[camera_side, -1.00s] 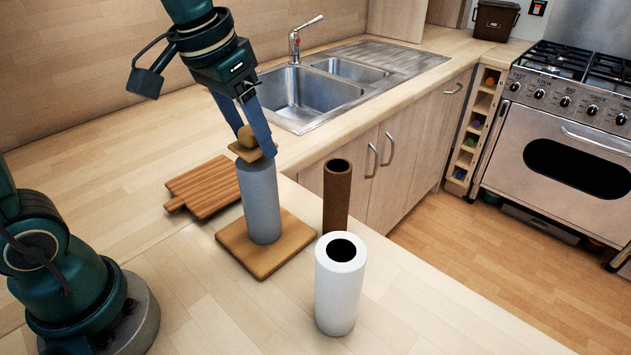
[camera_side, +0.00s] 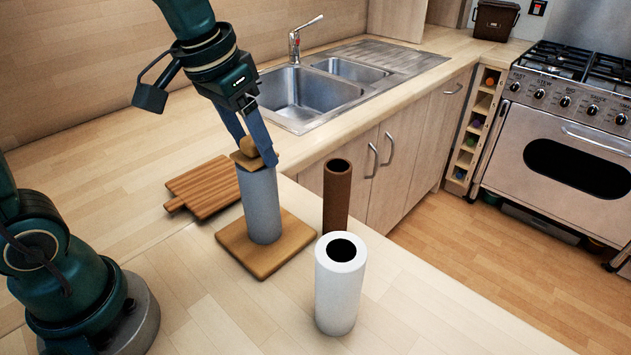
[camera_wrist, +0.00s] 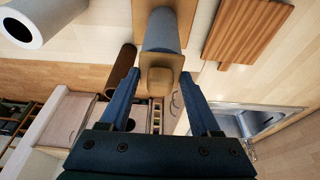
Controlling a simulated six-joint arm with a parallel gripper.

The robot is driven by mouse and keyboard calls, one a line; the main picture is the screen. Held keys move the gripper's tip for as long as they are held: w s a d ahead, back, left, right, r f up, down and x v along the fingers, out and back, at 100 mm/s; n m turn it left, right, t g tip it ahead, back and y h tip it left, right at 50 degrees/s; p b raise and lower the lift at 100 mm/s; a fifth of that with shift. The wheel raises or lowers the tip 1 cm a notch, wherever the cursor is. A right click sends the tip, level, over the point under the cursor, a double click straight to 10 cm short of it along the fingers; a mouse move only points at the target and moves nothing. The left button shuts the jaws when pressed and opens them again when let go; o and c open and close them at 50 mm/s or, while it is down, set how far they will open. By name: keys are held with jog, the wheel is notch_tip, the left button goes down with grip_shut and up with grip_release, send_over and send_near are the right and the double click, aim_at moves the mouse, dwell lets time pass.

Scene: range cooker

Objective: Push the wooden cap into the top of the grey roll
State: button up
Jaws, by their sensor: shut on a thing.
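The wooden cap (camera_side: 245,161) is a square plate with a rounded knob on top. It sits at the top of the grey roll (camera_side: 261,205), looking slightly tilted. Any plug under the plate is hidden, so I cannot tell how deep it goes. The roll stands upright on a square wooden base (camera_side: 240,252).
A brown tube (camera_side: 336,197) and a white roll (camera_side: 340,290) stand upright to the right of the base. A striped wooden board (camera_side: 205,187) lies behind left. The sink (camera_side: 305,95) is at the back.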

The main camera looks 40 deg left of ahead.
jog(key=o, duration=1)
jog(key=shift+o, duration=0.2)
jog(key=v, duration=1.1)
jog(key=shift+s+r, duration=0.1)
jog(key=s+d+f+t, duration=0.1)
jog(key=s+f+t, duration=0.1)
jog(key=s+f, duration=0.6)
notch_tip(320, 180, down, 4)
